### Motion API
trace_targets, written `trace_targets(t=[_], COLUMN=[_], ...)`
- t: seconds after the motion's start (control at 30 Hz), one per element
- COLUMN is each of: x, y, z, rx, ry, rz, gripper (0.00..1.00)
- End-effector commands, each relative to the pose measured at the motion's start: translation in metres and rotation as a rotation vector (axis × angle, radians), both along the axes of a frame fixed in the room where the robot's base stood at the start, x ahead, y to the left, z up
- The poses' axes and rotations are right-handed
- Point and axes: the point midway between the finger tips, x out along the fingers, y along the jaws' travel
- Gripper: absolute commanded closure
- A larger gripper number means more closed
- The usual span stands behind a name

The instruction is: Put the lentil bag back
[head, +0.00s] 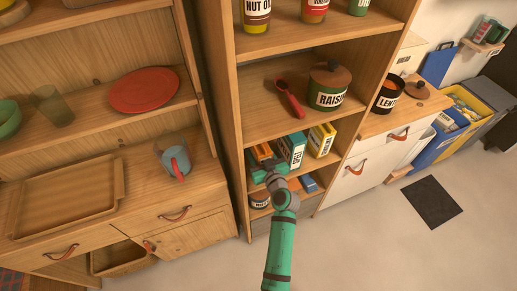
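My gripper (272,168) is at the end of my green arm, in front of the lower shelves of the tall wooden cupboard. Its fingers are small and partly hidden, so I cannot tell whether it is open or shut. An orange-brown packet (262,152) is just beyond the fingertips; it may be the lentil bag, but I cannot read a label. I cannot tell whether the gripper touches it. A teal box (293,148) and a yellow box (321,139) stand to its right. A dark jar (387,95) with a label starting "LEN" stands on the right-hand counter.
A labelled raisin pot (328,86) and a red scoop (290,98) are on the shelf above. A jar (259,201) and blue items (308,184) sit below. A sideboard with a tray (62,208) and a jug (173,158) is at left. The floor at right is mostly clear.

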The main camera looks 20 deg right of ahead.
Motion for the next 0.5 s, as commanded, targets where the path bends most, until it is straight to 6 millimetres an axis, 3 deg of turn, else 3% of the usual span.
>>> trace_targets(t=[0.33, 0.37, 0.4, 0.5], x=[0.0002, -0.0002, -0.0005, -0.001], y=[0.001, 0.0, -0.0012, -0.0029], z=[-0.003, -0.0031, -0.003, -0.0029], rx=[-0.001, -0.001, -0.001, -0.001], ry=[0.0, 0.001, 0.001, 0.001], rz=[0.002, 0.0, -0.002, -0.004], gripper=[0.98, 0.46, 0.37, 0.35])
